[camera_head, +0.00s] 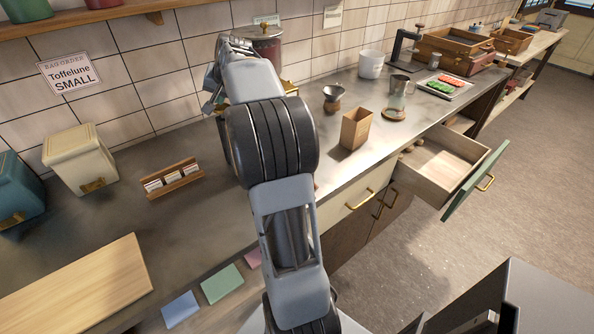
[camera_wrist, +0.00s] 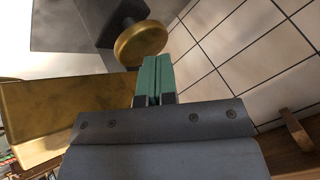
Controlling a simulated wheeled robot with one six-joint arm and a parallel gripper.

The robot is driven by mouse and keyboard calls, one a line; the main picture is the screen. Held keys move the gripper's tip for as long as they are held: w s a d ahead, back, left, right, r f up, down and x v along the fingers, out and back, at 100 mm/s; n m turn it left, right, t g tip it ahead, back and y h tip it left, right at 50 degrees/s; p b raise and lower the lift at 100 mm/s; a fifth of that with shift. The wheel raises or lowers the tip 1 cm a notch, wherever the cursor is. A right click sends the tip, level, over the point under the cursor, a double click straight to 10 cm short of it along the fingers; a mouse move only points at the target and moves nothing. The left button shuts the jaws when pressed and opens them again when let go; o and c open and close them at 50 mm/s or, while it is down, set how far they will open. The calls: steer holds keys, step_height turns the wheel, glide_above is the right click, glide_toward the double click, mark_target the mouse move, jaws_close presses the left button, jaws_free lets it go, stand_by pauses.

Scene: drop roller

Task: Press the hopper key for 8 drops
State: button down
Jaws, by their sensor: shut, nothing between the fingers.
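In the wrist view my gripper (camera_wrist: 158,64) has its two teal fingers together, with nothing between them. A round brass knob or key (camera_wrist: 140,43) on a dark mount lies just beyond the fingertips, slightly left. Whether the tips touch it I cannot tell. A large brass block (camera_wrist: 65,108) fills the left of that view. In the head view a dark red lidded container (camera_head: 267,43), perhaps the hopper, stands against the tiled wall, mostly hidden behind my arm. My fingertips and the key are hidden there too.
An open drawer (camera_head: 440,165) juts out at right. A card rack (camera_head: 173,178) and cream bin (camera_head: 78,160) are left. A sign (camera_head: 72,76) reads "Toffelune SMALL".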

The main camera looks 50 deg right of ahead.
steer(key=shift+f+b, duration=0.4)
steer(key=shift+f, duration=0.2)
stand_by(0.3)
steer(key=shift+r, duration=0.1)
steer(key=shift+r+p, duration=1)
steer(key=shift+r, duration=0.05)
step_height(320, 180, up, 6)
steer(key=p, duration=0.5)
stand_by(0.8)
